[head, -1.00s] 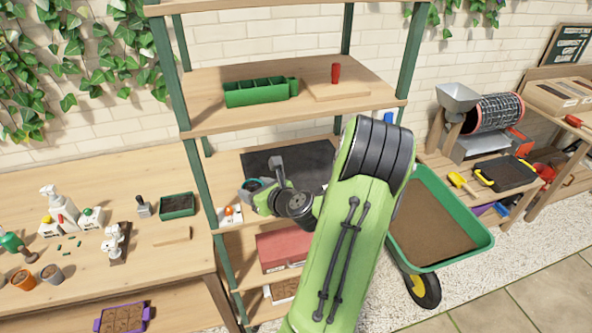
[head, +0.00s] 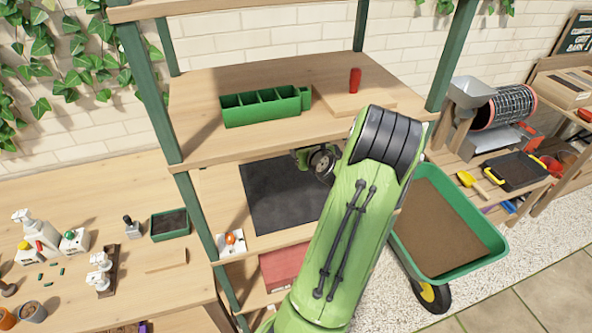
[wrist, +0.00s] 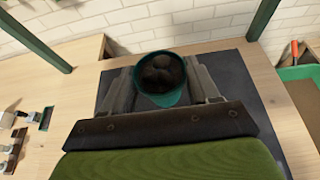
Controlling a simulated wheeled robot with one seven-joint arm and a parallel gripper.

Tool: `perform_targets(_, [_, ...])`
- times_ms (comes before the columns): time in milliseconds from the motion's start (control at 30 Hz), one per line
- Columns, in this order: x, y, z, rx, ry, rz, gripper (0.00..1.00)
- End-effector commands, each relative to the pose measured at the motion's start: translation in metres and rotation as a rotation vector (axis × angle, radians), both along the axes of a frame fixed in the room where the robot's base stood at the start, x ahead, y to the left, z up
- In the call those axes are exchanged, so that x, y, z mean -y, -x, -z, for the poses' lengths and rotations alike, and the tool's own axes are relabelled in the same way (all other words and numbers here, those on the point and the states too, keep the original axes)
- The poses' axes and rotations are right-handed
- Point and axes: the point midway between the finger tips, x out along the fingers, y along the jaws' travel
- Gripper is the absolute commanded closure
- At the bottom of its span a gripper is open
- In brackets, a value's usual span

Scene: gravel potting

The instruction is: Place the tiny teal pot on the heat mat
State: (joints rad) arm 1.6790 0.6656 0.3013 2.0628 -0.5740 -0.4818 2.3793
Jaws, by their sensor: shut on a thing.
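The tiny teal pot (wrist: 160,99) shows in the wrist view, filled with dark lumps. My gripper (wrist: 161,80) is shut on it, with one finger on each side of the pot. The heat mat (head: 270,196) is a dark flat sheet on the middle shelf. It also shows in the wrist view (wrist: 232,72), behind and around the pot. The pot is over the mat; I cannot tell whether it touches it.
The upper shelf (head: 210,88) lies above the mat and holds a green divided planter (head: 266,107) and a red object (head: 355,80). A green post (head: 147,85) stands at the left. A white box with an orange item (head: 231,242) sits left of the mat. A wheelbarrow (head: 445,225) stands at the right.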

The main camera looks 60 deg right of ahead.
Motion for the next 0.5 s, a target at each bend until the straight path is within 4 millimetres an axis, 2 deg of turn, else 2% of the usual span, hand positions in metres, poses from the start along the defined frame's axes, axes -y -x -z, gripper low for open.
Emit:
perform_targets(67, [0.0,0.001,0.006,0.0,-0.003,0.001,0.73])
perform_targets(233, [-0.001,0.001,0.047,0.002,-0.006,0.001,0.73])
perform_targets(500, [-0.001,0.001,0.087,0.002,-0.004,0.001,0.73])
